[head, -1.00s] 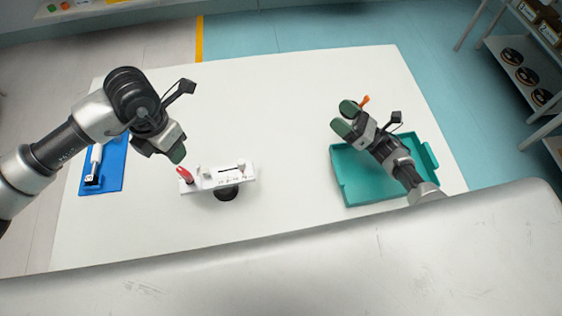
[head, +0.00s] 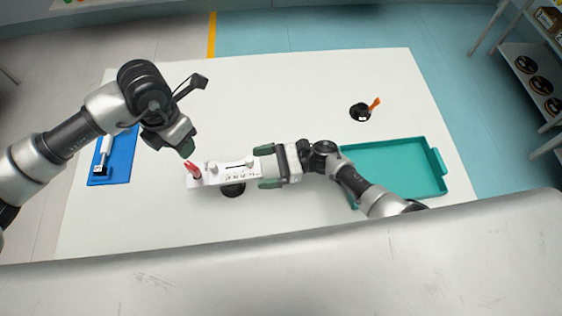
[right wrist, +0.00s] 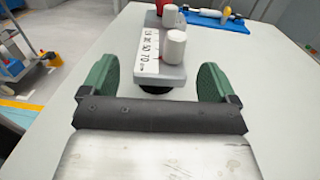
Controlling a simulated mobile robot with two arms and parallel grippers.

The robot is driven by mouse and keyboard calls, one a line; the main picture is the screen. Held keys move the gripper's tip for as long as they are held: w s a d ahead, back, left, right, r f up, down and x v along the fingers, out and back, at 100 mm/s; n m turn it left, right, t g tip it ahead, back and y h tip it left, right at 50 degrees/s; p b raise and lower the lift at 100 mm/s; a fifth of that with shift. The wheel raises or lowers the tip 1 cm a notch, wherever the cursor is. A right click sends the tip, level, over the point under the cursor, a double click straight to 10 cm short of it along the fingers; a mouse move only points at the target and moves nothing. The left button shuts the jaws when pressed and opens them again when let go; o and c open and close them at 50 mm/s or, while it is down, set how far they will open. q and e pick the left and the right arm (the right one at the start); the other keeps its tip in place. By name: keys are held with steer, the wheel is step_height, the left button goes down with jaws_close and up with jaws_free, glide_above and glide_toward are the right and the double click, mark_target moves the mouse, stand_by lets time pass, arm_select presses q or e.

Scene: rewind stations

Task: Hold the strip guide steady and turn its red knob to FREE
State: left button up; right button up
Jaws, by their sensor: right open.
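The strip guide (head: 225,181) is a white block with a printed scale and pale posts, on a round black base. Its red knob (head: 194,172) is at its left end; which setting it points to is too small to read. My right gripper (head: 268,166) is open at the guide's right end. In the right wrist view the guide's end (right wrist: 160,76) lies between the two green fingers, with gaps on both sides. My left gripper (head: 186,147) hangs just above and left of the red knob, apart from it; its finger opening is hidden.
A teal tray (head: 440,190) stands at the right of the white table (head: 310,90). A black round piece with an orange lever (head: 375,103) stands behind it. A blue tray (head: 122,170) with a white-and-black tool lies at the left. The table's back middle is clear.

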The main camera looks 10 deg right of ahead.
mark_target(247, 169)
steer(key=shift+a, duration=2.15)
